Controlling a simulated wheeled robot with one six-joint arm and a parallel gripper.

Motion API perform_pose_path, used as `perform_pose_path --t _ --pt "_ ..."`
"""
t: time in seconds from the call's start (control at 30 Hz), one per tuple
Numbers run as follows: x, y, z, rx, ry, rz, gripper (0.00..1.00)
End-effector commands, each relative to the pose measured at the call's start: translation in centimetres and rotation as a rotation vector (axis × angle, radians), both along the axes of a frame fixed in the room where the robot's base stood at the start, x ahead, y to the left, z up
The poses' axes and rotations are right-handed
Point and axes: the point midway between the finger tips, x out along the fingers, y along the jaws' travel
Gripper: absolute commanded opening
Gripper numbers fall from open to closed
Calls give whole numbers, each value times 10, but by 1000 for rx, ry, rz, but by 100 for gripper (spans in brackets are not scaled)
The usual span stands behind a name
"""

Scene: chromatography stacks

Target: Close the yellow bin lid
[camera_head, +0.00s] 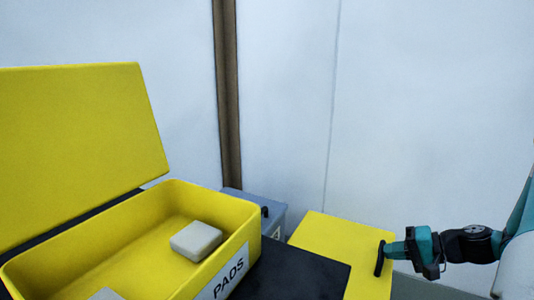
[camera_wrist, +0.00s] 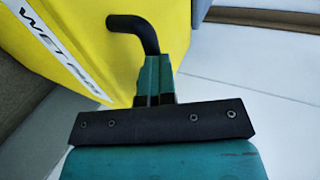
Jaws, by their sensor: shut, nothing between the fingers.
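A yellow box labelled PADS (camera_head: 250,222) stands open at the left of the head view, with its yellow lid (camera_head: 80,145) raised and leaning back behind it. A second yellow bin (camera_head: 335,248) at lower centre right shows a flat yellow top and a black handle (camera_head: 380,258) at its right edge. In the wrist view this yellow bin (camera_wrist: 95,45) has a white label starting WET, and its bent black handle (camera_wrist: 137,27) is just beyond my fingertips. My gripper (camera_head: 388,252) is shut and empty at the handle; its fingers (camera_wrist: 156,66) partly hide it. I cannot tell whether they touch.
A pale block (camera_head: 196,241) lies inside the open box, with another partly seen at the bottom edge. A dark surface (camera_head: 290,272) lies beside the open box. A grey bin (camera_head: 277,215) stands behind. Pale floor (camera_wrist: 265,120) is clear right of my gripper.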

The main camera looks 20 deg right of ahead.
Motion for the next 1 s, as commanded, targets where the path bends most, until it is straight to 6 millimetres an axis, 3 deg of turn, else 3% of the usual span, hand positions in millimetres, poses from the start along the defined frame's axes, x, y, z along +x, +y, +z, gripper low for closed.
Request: perform_pose_path --t 0.27,0.57,0.8,1.0 --pt "-1 0 3 1 3 1 0" --pt "-2 2 50 0 0 12 0" --pt "-46 -34 62 -1 1 7 0" --pt "-68 -51 71 0 0 11 0"
